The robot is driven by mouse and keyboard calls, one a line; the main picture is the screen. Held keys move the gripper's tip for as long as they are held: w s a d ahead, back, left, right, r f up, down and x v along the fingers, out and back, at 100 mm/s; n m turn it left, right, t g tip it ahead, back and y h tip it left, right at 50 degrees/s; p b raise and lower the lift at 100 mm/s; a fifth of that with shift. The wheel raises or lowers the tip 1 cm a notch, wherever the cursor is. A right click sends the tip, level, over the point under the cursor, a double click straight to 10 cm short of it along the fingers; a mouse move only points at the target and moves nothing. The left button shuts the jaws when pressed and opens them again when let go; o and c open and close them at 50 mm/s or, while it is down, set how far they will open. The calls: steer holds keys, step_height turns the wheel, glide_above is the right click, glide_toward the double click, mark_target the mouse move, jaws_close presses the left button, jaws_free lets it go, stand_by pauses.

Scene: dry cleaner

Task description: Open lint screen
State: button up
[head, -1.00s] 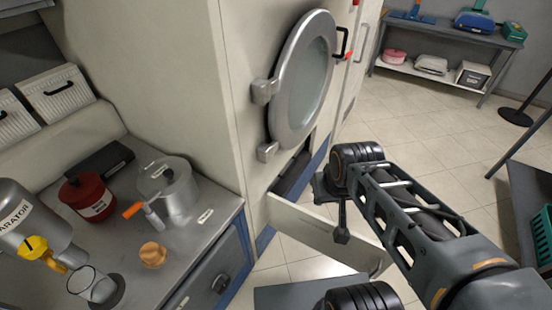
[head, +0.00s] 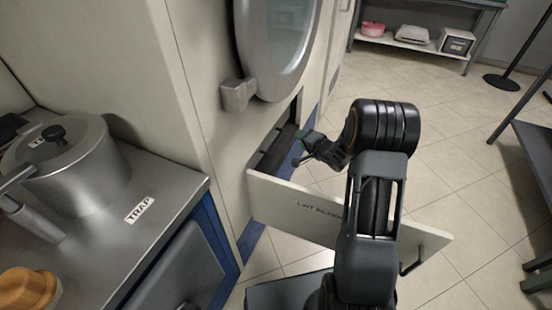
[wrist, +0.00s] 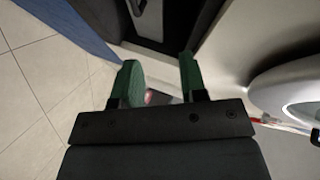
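The lint access panel (head: 290,207), cream with partly hidden black lettering, hangs swung out from the machine below the round door. Behind it is a dark opening (head: 272,150), which also shows at the top of the wrist view (wrist: 185,25). The lint screen itself is not clearly visible; a small light metal piece (wrist: 138,8) shows by the opening. My gripper (head: 306,142) is at the right side of the opening, above the panel. In the wrist view its green fingers (wrist: 160,82) are apart with nothing seen held between them.
The round door (head: 278,45) with its grey hinge block (head: 238,94) is just above. A steel counter (head: 165,190) with a lidded metal pot (head: 65,165) and a TRAP label stands left. Tiled floor (head: 470,130) is clear to the right; a dark table (head: 540,160) is beyond.

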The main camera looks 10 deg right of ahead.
mark_target(276, 141)
step_height(276, 141, down, 7)
steer(key=m+y+b, duration=0.1)
steer(key=y+b, duration=0.1)
steer(key=y, duration=0.1)
steer(key=shift+s+a+b+x, duration=0.15)
steer(key=shift+b+x, duration=0.85)
steer(key=shift+x, duration=1.3)
steer(key=shift+s+a+b+x, duration=0.15)
steer(key=shift+b+x, duration=0.85)
steer(key=shift+x, duration=1.25)
steer(key=shift+a+b+x, duration=0.15)
steer(key=shift+b+x, duration=0.85)
steer(key=shift+x, duration=1.3)
steer(key=shift+c, duration=0.5)
jaws_close()
